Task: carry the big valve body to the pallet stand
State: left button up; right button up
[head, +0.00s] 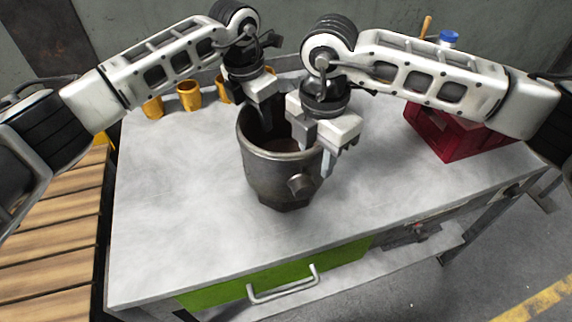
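The big valve body (262,175), a dark grey metal pot-like casting with a round stub on its front, stands upright on the grey workbench. My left gripper (266,112) is at its far left rim, pointing down, with a dark finger over the opening; its grip is partly hidden. My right gripper (318,148) is at the right rim. Its two fingers stand apart, one over the opening and one outside the wall; contact with the wall cannot be made out. The slatted wooden surface at the left, seemingly the pallet stand (50,222), is partly cut off by the frame.
The workbench (180,215) has clear room left and front of the valve body. Several yellow cups (189,96) stand along its back left edge. A green drawer (225,290) is below the front edge.

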pick_arm(q)
jog(key=shift+f, duration=0.25)
pick_arm(e)
jog(key=shift+f, duration=0.25)
pick_arm(q)
grip_shut()
pick_arm(e)
grip_shut()
dwell(0.8)
pick_arm(q)
jog(key=shift+w+r, duration=0.15)
jog(key=shift+r, duration=0.2)
pick_arm(e)
jog(key=shift+w+r, duration=0.1)
jog(key=shift+r, duration=0.2)
pick_arm(q)
jog(key=shift+w, duration=0.1)
pick_arm(e)
jog(key=shift+w, duration=0.15)
